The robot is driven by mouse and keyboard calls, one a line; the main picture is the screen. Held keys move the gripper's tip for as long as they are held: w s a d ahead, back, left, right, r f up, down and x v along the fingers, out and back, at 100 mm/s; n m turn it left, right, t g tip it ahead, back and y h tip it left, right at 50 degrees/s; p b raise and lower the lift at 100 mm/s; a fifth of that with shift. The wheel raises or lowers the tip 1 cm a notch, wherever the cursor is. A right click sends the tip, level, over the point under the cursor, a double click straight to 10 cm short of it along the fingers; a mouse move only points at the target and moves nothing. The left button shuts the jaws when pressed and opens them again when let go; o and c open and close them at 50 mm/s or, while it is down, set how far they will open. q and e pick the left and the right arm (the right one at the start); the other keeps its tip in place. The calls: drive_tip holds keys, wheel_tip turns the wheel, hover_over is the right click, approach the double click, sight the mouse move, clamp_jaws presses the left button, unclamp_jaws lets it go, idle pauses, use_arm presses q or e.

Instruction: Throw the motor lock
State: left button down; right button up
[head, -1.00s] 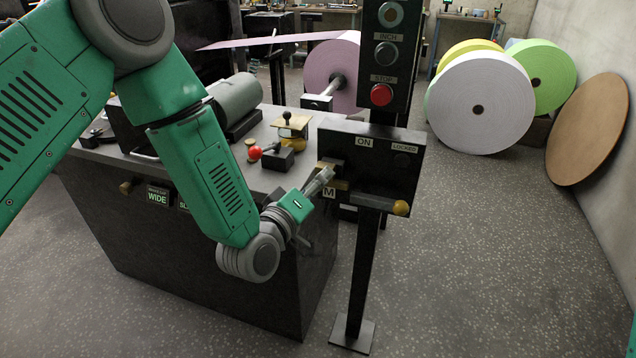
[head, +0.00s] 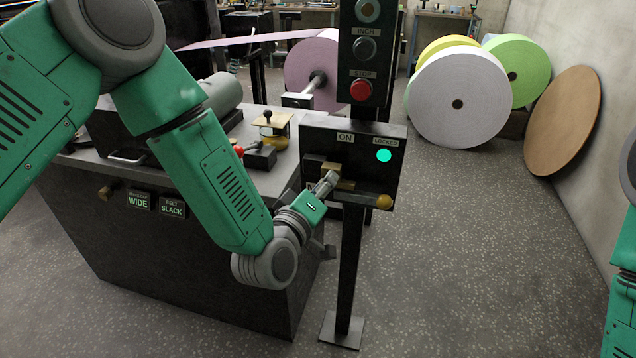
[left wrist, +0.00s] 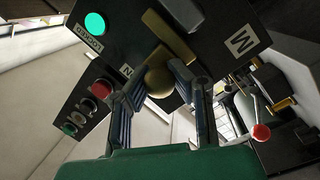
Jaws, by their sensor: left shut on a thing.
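The black motor lock panel (head: 316,142) stands on a post and carries ON and LOCKED labels. A cyan lamp (head: 384,155) glows below LOCKED; it also shows in the left wrist view (left wrist: 95,24). A brass bar (head: 346,184) lies across the panel face. My left gripper (head: 330,178) is at the left part of this bar. In the left wrist view its fingers are closed around a round brass knob (left wrist: 159,82) in front of the panel. The fingers hide this knob in the head view. My right gripper is out of view; only part of that arm shows at the right edge.
A red STOP button (head: 361,90) is on the black control box above. The machine bench (head: 200,250) stands to the left. Large coloured rolls (head: 465,100) stand at the back right. The floor right of the post is clear.

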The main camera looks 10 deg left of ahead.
use_arm(q)
drive_tip(key=shift+s+d+f, duration=0.1)
drive_tip(key=shift+s+f, duration=0.1)
drive_tip(key=shift+f, duration=0.1)
drive_tip(key=c, duration=1.4)
unclamp_jaws()
drive_tip(key=shift+o, duration=0.5)
drive_tip(key=shift+w+d+r, duration=0.1)
drive_tip(key=shift+d+r, duration=0.05)
drive_tip(key=shift+d, duration=0.1)
drive_tip(key=v, duration=1.2)
drive_tip(key=shift+w, duration=0.1)
